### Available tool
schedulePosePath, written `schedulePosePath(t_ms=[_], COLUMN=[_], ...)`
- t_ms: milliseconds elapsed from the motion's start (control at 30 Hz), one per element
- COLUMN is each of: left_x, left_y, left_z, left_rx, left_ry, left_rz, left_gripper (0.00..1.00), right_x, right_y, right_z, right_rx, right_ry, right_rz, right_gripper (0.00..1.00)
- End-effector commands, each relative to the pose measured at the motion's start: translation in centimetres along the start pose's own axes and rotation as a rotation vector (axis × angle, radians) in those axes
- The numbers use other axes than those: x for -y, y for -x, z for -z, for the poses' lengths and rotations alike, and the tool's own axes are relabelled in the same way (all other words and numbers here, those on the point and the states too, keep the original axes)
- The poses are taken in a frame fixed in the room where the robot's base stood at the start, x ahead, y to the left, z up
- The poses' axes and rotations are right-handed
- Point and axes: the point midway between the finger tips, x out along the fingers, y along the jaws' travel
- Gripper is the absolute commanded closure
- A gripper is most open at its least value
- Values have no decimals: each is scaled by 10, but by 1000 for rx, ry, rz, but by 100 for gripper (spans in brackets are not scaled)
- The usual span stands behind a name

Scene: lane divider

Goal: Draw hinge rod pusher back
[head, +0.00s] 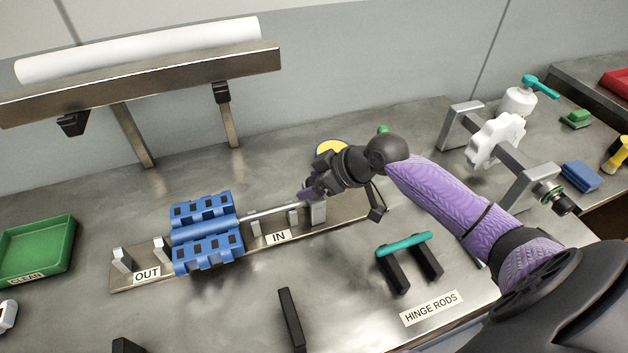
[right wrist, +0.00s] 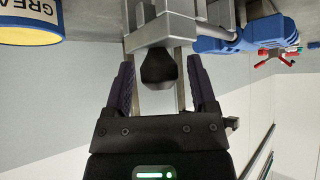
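The hinge rod pusher (head: 275,211) is a thin steel rod lying through small metal supports on the base plate, by the IN label. Its left end reaches the blue hinged belt piece (head: 205,233). Its black knob (right wrist: 158,68) shows in the right wrist view. My right gripper (head: 312,192) is at the right end of the pusher. In the right wrist view the right gripper (right wrist: 160,88) has its fingers apart, one on each side of the knob, with a gap visible. In the head view the arm partly hides this end. My left gripper is not in view.
A teal rod (head: 404,244) lies on black holders by the HINGE RODS label. A green tray (head: 38,248) stands at left. A steel shelf (head: 150,82) bears a white roll. A shaft with a white sprocket (head: 495,139) is at right.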

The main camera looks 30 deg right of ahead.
Motion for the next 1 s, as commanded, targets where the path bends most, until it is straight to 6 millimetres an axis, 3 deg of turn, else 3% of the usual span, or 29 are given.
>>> schedulePosePath(t_ms=[33, 300, 333, 1000], left_x=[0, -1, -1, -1], left_y=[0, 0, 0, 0], left_z=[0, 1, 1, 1], left_rx=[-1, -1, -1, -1], left_ry=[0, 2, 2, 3], left_rz=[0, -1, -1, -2], left_gripper=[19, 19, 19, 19], right_x=[0, 0, 0, 0], right_y=[0, 0, 0, 0], right_z=[0, 0, 0, 0], right_rx=[0, 0, 0, 0], right_ry=[0, 0, 0, 0], right_rz=[0, 0, 0, 0], right_gripper=[40, 97, 100, 100])
